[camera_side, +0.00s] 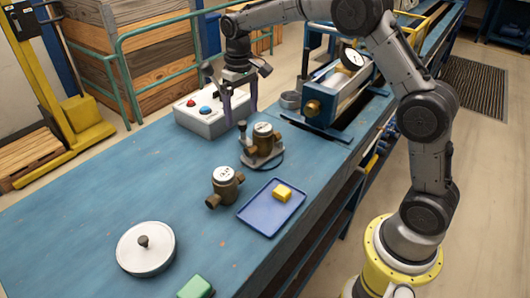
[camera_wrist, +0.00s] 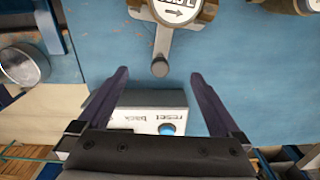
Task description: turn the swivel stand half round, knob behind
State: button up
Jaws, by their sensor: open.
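The swivel stand (camera_side: 262,158) is a low grey stand bearing a brass meter (camera_side: 264,138). Its upright knob (camera_side: 242,127) is on the stand's left, toward the control box. In the wrist view the stand's grey arm (camera_wrist: 163,42) runs down from the meter (camera_wrist: 180,10) to the round knob top (camera_wrist: 160,68). My gripper (camera_side: 240,114) is open and points down, just behind the knob in the side view. In the wrist view the knob top appears between the fingertips of my gripper (camera_wrist: 159,76), with no contact visible. The exact height gap cannot be told.
A control box (camera_side: 205,115) with red and blue buttons stands close behind my gripper. A second brass meter (camera_side: 225,184), a blue tray (camera_side: 272,212) with a yellow block, a white lid (camera_side: 146,250) and a green block (camera_side: 195,288) lie nearer. A metal cup (camera_side: 290,100) and test rig (camera_side: 335,95) stand right.

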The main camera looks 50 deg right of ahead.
jog(key=shift+f, duration=0.5)
jog(key=shift+f, duration=0.65)
jog(key=shift+c, duration=0.3)
jog(key=c, duration=0.3)
